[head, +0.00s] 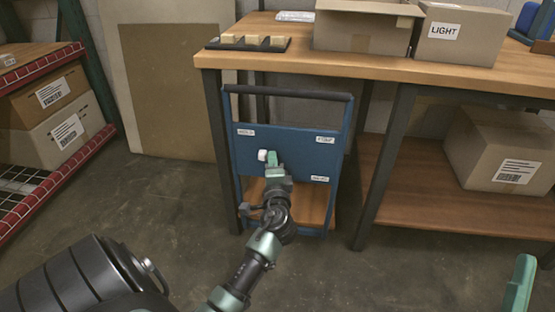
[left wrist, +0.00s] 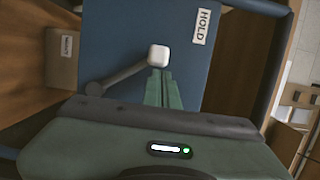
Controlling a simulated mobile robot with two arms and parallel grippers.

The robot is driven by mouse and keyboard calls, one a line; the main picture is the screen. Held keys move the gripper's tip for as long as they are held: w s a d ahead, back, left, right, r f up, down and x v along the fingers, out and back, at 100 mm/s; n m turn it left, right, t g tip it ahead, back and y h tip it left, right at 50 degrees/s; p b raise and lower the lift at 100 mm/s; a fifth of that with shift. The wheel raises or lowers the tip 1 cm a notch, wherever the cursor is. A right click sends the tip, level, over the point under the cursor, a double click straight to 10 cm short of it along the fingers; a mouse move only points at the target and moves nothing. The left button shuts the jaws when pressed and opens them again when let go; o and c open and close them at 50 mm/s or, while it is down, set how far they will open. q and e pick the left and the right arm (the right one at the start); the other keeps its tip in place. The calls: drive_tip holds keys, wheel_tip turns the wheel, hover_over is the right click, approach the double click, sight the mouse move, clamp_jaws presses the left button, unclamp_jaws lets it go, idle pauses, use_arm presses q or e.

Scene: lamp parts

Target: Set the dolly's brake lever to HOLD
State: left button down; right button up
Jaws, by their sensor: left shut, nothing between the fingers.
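The dolly (head: 300,150) is a blue upright frame with a black top bar, standing under the workbench. Its brake lever ends in a white knob (head: 262,155) on the panel. In the left wrist view the grey lever arm (left wrist: 120,74) slants up to the white knob (left wrist: 158,55). The HOLD label (left wrist: 201,26) is right of and above the knob, apart from it. My left gripper (head: 273,158) is shut and empty beside the knob; its fingertips (left wrist: 160,72) appear at the knob's lower edge, contact unclear. One green finger of my right gripper (head: 520,284) shows at lower right.
The workbench (head: 400,68) stands over the dolly, with dark legs on both sides. Boxes (head: 462,33) and a black tray (head: 248,44) are on top. A red-edged rack (head: 60,175) stands left. The floor in front is clear apart from my arm.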

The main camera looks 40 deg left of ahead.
use_arm(q)
drive_tip(key=shift+s+a+f, duration=0.1)
drive_tip(key=shift+a, duration=0.1)
use_arm(e)
drive_tip(key=shift+w+f, duration=0.15)
drive_tip(key=shift+f, duration=0.15)
use_arm(q)
drive_tip(key=shift+s, duration=0.1)
use_arm(e)
drive_tip(key=shift+r, duration=0.2)
use_arm(q)
drive_tip(key=v, duration=0.7)
drive_tip(key=shift+s+d+p, duration=0.15)
drive_tip(key=shift+d+p, duration=0.2)
drive_tip(key=shift+p, duration=0.1)
use_arm(e)
drive_tip(key=w+f+g, duration=0.2)
drive_tip(key=f, duration=0.1)
drive_tip(key=shift+f+g+h, duration=0.1)
drive_tip(key=shift+g+h, duration=0.2)
